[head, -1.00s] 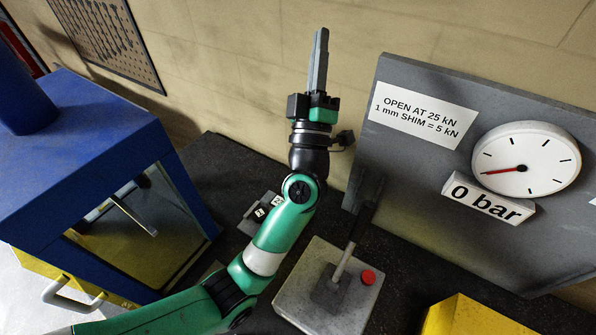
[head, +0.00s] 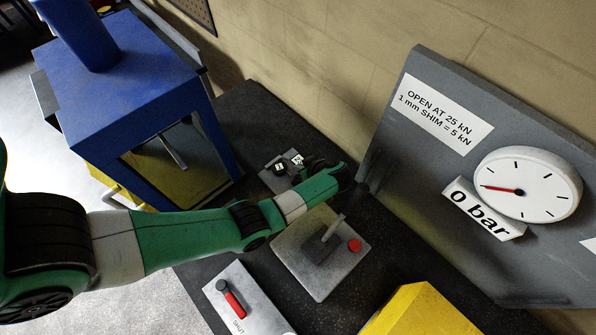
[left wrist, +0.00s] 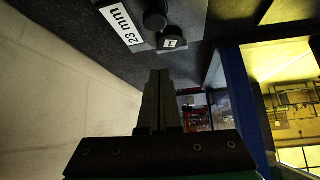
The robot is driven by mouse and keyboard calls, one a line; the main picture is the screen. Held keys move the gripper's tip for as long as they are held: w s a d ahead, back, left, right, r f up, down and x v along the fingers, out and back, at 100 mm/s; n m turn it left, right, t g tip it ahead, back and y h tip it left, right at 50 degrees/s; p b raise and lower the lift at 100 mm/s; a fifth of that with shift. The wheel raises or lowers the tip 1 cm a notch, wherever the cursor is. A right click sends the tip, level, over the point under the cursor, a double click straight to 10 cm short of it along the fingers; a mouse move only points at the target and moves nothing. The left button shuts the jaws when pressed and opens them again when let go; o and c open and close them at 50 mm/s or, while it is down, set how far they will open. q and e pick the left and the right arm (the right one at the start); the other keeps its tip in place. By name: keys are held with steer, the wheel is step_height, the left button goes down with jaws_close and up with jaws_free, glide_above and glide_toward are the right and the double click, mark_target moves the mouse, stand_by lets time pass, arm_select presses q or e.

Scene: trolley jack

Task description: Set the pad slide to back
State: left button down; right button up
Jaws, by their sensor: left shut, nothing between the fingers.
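I cannot pick out the pad slide for certain. A blue press frame (head: 125,90) stands at the left in the head view, with a pale bar (head: 172,150) showing in its opening. My left arm reaches across to the small plate with numbered blocks (head: 284,170); its fingers are hidden or too dark to make out there. In the left wrist view my left gripper (left wrist: 158,80) is shut and empty. Ahead of it are a dark round knob (left wrist: 155,18), a block marked 1 (left wrist: 171,43) and a "23 mm" label (left wrist: 122,22). My right gripper is not in view.
A grey block with a lever and red button (head: 354,245) stands below my left forearm. A plate with a red handle (head: 232,300) is in front. A gauge panel (head: 400,130) reading 0 bar (head: 485,208) and a yellow box (head: 420,312) are at the right.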

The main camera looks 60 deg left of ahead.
arm_select(q)
steer(key=b+x, duration=0.5)
steer(key=x, duration=0.5)
steer(key=shift+w+a+f, duration=0.1)
steer(key=shift+f, duration=0.15)
steer(key=d, duration=0.3)
steer(key=shift+w+d+p, duration=0.3)
steer(key=shift+w, duration=0.05)
steer(key=shift+d, duration=0.2)
steer(key=d, duration=0.1)
steer(key=w+d, duration=0.1)
steer(key=d, duration=0.1)
steer(key=shift+d, duration=0.25)
steer(key=shift+a, duration=0.15)
